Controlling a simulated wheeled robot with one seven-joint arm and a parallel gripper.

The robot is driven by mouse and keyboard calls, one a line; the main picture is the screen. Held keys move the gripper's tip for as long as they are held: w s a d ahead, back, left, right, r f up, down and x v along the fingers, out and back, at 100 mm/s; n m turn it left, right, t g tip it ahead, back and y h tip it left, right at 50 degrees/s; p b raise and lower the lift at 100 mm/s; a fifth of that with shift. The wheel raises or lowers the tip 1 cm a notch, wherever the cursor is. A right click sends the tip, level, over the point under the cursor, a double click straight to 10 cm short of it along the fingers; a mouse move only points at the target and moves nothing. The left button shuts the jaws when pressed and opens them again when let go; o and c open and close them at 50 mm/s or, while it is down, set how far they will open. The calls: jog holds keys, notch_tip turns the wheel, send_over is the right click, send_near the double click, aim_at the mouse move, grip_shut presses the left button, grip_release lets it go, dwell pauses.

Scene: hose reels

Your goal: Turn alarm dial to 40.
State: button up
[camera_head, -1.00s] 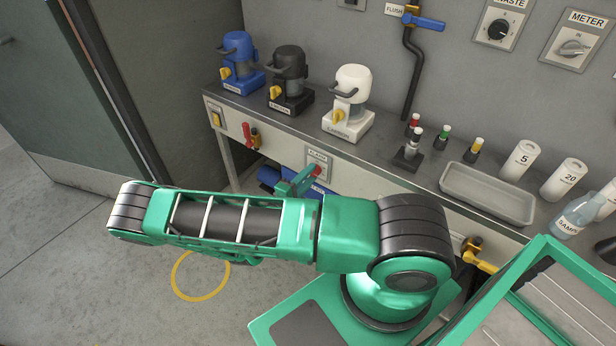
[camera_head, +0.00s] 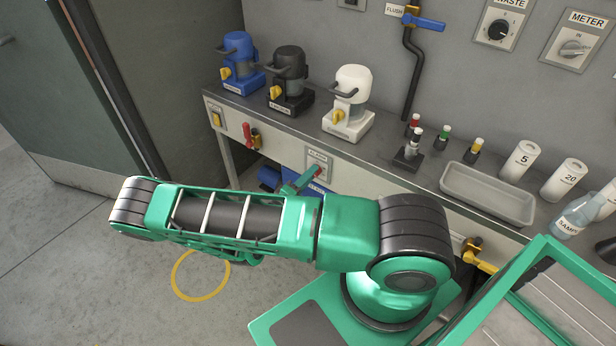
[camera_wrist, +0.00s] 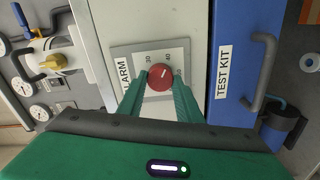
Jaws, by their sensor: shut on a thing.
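The alarm dial (camera_wrist: 160,77) is a round red knob on a pale plate (camera_wrist: 124,55) lettered ALARM, seen sideways in the wrist view. Small numbers ring its top; one at upper right looks like 40. A short white mark on the knob points to the upper right; its exact reading is too small to tell. My gripper (camera_wrist: 160,82) is shut on the dial, one green finger on each side.
A blue test kit box (camera_wrist: 230,60) sits right of the dial in the wrist view. Blue, black and white pumps (camera_head: 350,105) stand on the bench above. A red-handled valve (camera_head: 247,133) juts from the bench front, left of the dial.

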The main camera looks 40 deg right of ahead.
jog(key=shift+w+a+f, duration=0.1)
jog(key=shift+a+f, duration=0.05)
jog(key=shift+f, duration=0.05)
jog(key=o, duration=1)
jog(key=shift+o, duration=0.2)
jog(key=shift+r, duration=0.1)
jog(key=v, duration=1)
jog(key=shift+a, duration=0.3)
